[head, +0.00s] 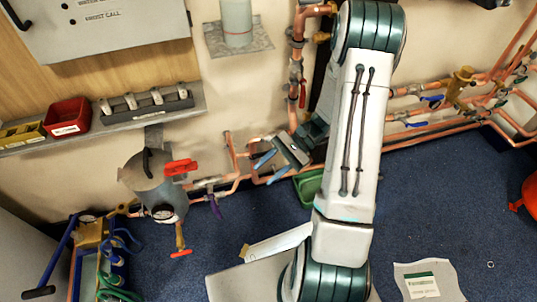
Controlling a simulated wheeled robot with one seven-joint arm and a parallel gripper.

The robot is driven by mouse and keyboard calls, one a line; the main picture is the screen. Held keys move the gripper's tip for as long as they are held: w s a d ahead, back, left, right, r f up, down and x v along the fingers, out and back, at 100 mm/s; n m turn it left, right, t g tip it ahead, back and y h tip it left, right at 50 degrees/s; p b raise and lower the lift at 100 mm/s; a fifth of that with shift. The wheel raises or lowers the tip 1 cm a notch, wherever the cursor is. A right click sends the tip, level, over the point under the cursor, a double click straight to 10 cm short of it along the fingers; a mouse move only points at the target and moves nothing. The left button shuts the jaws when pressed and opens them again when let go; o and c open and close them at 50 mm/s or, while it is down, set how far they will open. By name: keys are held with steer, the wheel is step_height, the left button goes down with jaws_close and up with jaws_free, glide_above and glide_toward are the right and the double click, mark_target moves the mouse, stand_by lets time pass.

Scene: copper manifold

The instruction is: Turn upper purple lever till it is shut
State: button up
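A purple lever (215,207) hangs down from a valve on the copper pipe low on the wall, left of my gripper. Only this purple lever shows clearly there. I cannot tell whether it is the upper one, and another could be hidden behind my gripper or arm. My gripper (271,167) is in front of the copper pipes, right of the lever and a little higher. Its two light blue fingers point down and left, with a gap between them and nothing visible in it. It looks apart from the purple lever.
A grey tank (150,178) with a red handle (181,167) stands left of the lever. A green tray (308,188) lies behind my arm. Pipes with blue levers (418,124) run along the right wall. A shelf (120,118) holds a red bin (68,118).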

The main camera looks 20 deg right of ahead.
step_height(320, 180, up, 6)
steer(key=s+n+h+p, duration=0.1)
steer(key=n+h+p, duration=0.1)
steer(key=h, duration=0.1)
steer(key=shift+s+a+r+g, duration=0.15)
steer(key=shift+s+a+g, duration=0.15)
steer(key=shift+s+a, duration=0.05)
steer(key=s+r+n+t+h+p, duration=0.2)
steer(key=r+p, duration=0.3)
steer(key=r, duration=0.4)
steer(key=s+r+n+t+h+p, duration=0.2)
steer(key=r+n+h+p, duration=0.1)
steer(key=r, duration=0.7)
steer(key=s+r+n+t+h+p, duration=0.3)
steer(key=r+h+p, duration=0.2)
steer(key=r, duration=0.4)
steer(key=shift+d+r+n+p, duration=0.3)
steer(key=shift+r+p, duration=0.1)
steer(key=shift+p, duration=0.4)
steer(key=shift+a, duration=0.15)
